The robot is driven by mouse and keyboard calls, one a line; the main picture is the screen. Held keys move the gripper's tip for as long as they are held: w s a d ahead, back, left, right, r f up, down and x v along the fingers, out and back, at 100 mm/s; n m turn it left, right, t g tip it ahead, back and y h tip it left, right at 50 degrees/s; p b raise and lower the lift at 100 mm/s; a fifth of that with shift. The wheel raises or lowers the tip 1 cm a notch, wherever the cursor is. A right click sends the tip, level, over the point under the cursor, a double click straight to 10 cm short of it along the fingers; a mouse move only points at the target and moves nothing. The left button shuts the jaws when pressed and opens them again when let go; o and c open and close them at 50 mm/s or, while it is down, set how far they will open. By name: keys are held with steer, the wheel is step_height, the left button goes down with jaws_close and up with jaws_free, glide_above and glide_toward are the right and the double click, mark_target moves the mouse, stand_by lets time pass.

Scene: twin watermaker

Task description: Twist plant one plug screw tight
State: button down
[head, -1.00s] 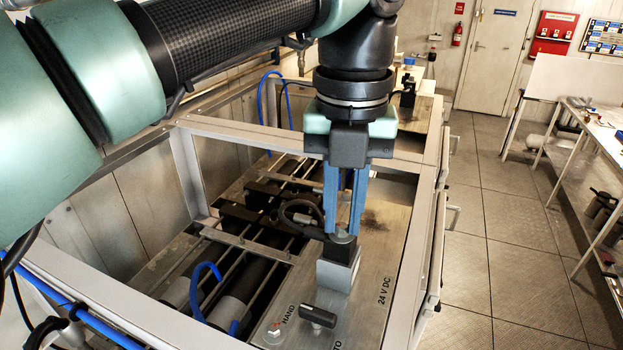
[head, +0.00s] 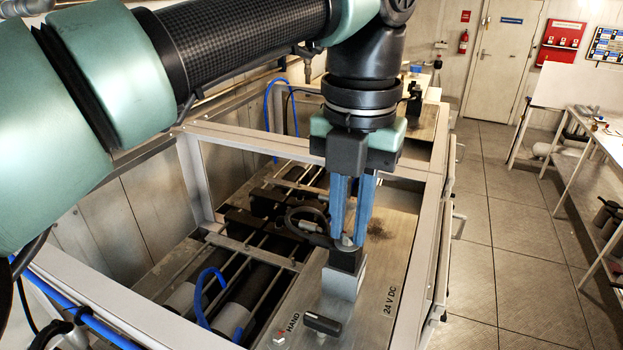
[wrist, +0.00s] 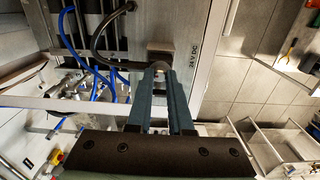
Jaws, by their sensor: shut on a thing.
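The plug (head: 346,260) is a dark block with a thick black cable, seated on a grey metal socket block (head: 342,285) on the panel marked 24 V DC. The small pale metal plug screw (head: 346,241) stands on top of the plug. My gripper (head: 348,240) points straight down, its two blue fingers shut on the screw head. In the wrist view, the screw head (wrist: 160,66) shows between the fingertips (wrist: 160,72). The fingers hide much of the screw, and its thread is out of sight.
A black selector knob (head: 322,324) sits in front of the socket block, by the HAND label. Light frame bars (head: 425,240) surround the panel. The black cable (head: 300,212) loops to the left. Open floor (head: 500,240) lies to the right.

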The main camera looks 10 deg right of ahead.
mark_target(349, 234)
steer(key=c, duration=0.8)
jaws_free()
steer(key=shift+r+p, duration=0.5)
steer(key=shift+r, duration=0.1)
step_height(349, 234, up, 12)
steer(key=p, duration=0.2)
steer(key=shift+f, duration=0.15)
